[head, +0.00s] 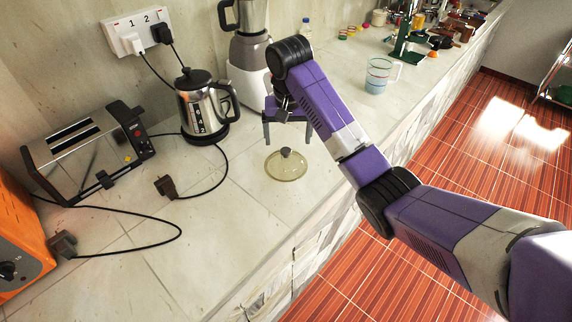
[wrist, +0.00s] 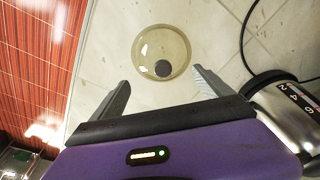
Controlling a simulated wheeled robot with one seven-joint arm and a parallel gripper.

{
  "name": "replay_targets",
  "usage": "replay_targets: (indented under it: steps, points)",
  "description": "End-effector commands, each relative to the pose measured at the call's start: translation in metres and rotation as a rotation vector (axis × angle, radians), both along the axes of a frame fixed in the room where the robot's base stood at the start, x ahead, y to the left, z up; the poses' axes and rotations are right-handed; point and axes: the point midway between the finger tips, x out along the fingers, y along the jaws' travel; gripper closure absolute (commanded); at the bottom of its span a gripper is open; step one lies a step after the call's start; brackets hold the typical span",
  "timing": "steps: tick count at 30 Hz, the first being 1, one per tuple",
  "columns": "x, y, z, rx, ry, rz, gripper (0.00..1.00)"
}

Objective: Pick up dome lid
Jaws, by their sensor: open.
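The dome lid (head: 279,167) is a round, yellowish see-through lid with a dark knob (head: 286,152) on top. It lies flat on the stone counter, near the counter's front edge. In the wrist view the lid (wrist: 150,50) is ahead of the fingers, with its knob (wrist: 162,68) roughly between their lines. My gripper (head: 287,144) points down above the lid, its two fingers apart and empty. The wrist view also shows my gripper (wrist: 161,83) with its fingers wide apart and nothing between them.
A steel kettle (head: 203,108) stands left of my gripper, with a blender (head: 250,65) behind. A toaster (head: 85,150), orange appliance (head: 18,245) and loose cords with plugs (head: 166,187) lie further left. A measuring jug (head: 377,76) stands to the right. Counter (head: 225,250) in front of the lid is clear.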

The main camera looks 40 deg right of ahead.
Motion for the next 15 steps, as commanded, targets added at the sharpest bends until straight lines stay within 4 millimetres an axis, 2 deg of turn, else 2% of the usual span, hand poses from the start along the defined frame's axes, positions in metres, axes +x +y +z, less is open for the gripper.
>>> replay_targets:
  steps: [1, 8, 15]
  points:
    - [0.001, 0.000, -0.010, 0.001, 0.000, 0.001, 0.11]
    - [0.003, -0.001, -0.023, 0.001, 0.000, 0.001, 0.11]
    - [0.009, -0.002, -0.055, 0.001, 0.000, 0.000, 0.11]
